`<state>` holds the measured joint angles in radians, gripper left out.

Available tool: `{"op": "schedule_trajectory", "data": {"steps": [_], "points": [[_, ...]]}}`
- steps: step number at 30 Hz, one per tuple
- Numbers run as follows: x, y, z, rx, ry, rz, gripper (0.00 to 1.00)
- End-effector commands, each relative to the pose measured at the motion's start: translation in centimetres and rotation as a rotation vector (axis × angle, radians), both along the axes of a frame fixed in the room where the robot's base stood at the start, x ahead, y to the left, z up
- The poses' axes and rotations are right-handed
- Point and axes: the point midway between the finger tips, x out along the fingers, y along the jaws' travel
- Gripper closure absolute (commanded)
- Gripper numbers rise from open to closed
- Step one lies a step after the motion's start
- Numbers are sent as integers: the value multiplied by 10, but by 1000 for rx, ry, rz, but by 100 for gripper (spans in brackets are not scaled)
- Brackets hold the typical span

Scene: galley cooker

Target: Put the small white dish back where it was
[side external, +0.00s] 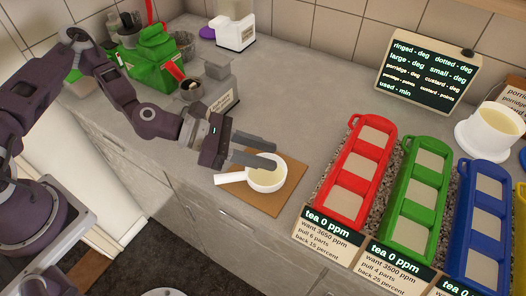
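A small white dish (267,186) with a straight white handle (231,178) sits on a brown board (284,200) near the counter's front edge. Its inside looks pale cream. My gripper (275,157) is at the dish's far side, with its two grey fingers pointing right and spread apart. The fingers look empty. The nearer finger overlaps the dish's far rim in this view, and I cannot tell whether it touches. A larger white bowl (477,137) with pale yellow contents stands at the far right.
Red (345,201), green (411,217) and blue (470,243) divided trays stand right of the board, with label cards in front. A dark sign (428,76) stands behind. A grey scale-like device (207,97) and a green bag (153,55) are at left. The counter behind the board is clear.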

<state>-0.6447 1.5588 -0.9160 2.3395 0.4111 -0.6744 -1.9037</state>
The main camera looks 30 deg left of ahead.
Motion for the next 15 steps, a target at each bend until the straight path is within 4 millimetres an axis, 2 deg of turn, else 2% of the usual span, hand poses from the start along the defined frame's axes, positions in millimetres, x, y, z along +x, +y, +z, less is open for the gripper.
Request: {"op": "schedule_trajectory", "data": {"steps": [5, 11, 15], "points": [[-3, 8, 4, 0, 0, 2, 65], [-21, 40, 19, 0, -1, 4, 65], [-22, 41, 49, 2, -6, -1, 65]]}}
